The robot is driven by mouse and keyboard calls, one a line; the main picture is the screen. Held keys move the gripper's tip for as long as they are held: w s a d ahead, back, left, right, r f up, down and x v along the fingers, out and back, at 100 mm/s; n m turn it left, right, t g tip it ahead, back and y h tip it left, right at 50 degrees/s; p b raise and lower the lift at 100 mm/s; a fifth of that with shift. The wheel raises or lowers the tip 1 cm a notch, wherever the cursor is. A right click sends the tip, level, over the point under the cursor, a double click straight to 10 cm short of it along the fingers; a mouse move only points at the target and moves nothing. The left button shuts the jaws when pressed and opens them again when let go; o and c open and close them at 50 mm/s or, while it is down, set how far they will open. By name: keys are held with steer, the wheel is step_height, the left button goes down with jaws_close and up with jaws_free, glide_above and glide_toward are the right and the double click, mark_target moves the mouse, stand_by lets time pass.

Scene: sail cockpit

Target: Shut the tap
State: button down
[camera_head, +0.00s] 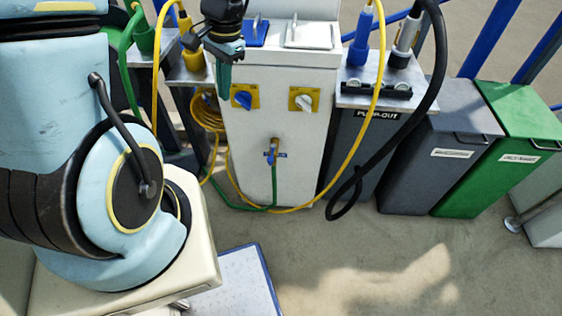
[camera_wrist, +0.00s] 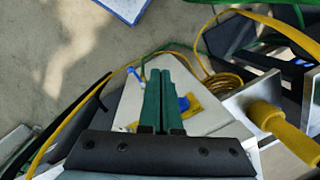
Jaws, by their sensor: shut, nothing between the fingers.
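The brass tap (camera_head: 275,146) with a small blue handle (camera_head: 270,156) sticks out low on the front of the white service pedestal (camera_head: 300,130). A green hose (camera_head: 274,187) hangs down from it. The handle is too small for me to tell its exact setting. My gripper (camera_head: 223,88) is up and to the left of the tap, in front of the pedestal near the blue knob, apart from the tap. Its green fingers are shut and empty. In the wrist view the fingers (camera_wrist: 158,75) point at the pedestal, and a small blue piece, probably the tap handle (camera_wrist: 135,73), shows to their left.
A blue knob (camera_head: 242,99) and a white knob (camera_head: 304,101) sit on yellow plates above the tap. A yellow hose (camera_head: 366,130) and a black hose (camera_head: 438,70) hang to the right. Grey (camera_head: 420,165) and green (camera_head: 490,180) bins stand further right. Floor before the pedestal is clear.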

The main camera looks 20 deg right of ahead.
mark_target(272, 153)
steer(key=s+d+f+m+t+b, duration=0.1)
steer(key=s+d+f+m, duration=0.2)
steer(key=d+f+m, duration=0.3)
steer(key=s+d+f+m+y+b, duration=0.1)
steer(key=s+d+f+m, duration=0.3)
steer(key=d+f, duration=0.6)
steer(key=d+m+b, duration=0.1)
steer(key=d+m, duration=0.1)
steer(key=shift+s+d+m+t+y, duration=0.25)
steer(key=shift+m+t+y, duration=0.05)
steer(key=shift+m+t, duration=0.1)
steer(key=shift+f, duration=0.2)
steer(key=w+a+f, duration=0.4)
steer(key=a+f, duration=0.2)
steer(key=f, duration=0.3)
steer(key=shift+a+f+p, duration=0.15)
steer(key=shift+f+p, duration=0.05)
steer(key=shift+p, duration=0.1)
steer(key=shift+w+f+b, duration=0.1)
steer(key=shift+b, duration=0.2)
steer(key=shift+a+m+b, duration=0.25)
steer(key=shift+m+b, duration=0.05)
steer(key=shift+m, duration=0.1)
